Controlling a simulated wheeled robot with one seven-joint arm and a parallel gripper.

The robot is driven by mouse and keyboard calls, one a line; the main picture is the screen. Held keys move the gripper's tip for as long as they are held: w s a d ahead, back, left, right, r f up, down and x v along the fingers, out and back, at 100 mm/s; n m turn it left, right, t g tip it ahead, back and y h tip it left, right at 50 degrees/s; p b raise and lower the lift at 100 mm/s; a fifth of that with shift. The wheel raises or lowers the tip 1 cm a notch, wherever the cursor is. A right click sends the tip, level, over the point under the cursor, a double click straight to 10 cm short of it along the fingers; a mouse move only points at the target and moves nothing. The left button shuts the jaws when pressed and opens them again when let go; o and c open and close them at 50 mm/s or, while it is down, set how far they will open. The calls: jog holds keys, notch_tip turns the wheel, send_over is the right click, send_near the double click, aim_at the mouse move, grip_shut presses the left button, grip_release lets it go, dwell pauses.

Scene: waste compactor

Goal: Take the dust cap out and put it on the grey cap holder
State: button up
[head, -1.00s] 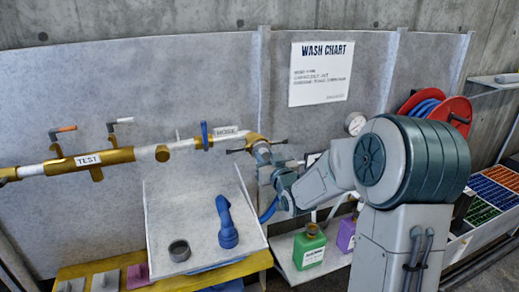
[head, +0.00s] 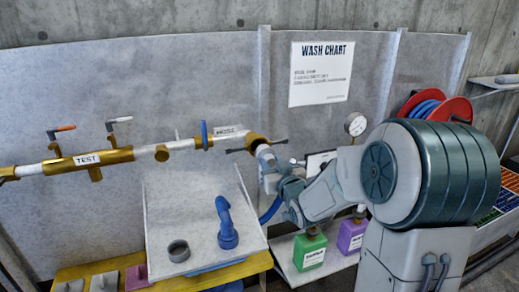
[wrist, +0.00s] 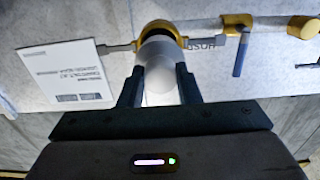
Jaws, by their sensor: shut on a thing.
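The dust cap (wrist: 160,68) is a pale, round piece in the wrist view, between the two dark fingers of my gripper (wrist: 160,78). My gripper is shut on it. The brass coupling (wrist: 160,29) at the hose pipe's end is right behind the cap; I cannot tell whether the two still touch. In the head view, a pale piece of the cap (head: 263,151) shows between the brass coupling and my gripper (head: 267,166). The grey cap holder, seemingly the short grey ring (head: 178,251), stands empty on the sloped white tray, left and below my gripper.
A blue nozzle (head: 226,228) stands on the tray (head: 180,205), right of the ring. Green (head: 310,249) and purple (head: 352,235) bottles stand below my arm. The brass and white pipe (head: 120,155) runs along the wall panel with levers. A gauge (head: 355,124) is at right.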

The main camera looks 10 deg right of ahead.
jog(key=shift+s+d, duration=0.15)
jog(key=shift+s, duration=0.75)
dwell(1.0)
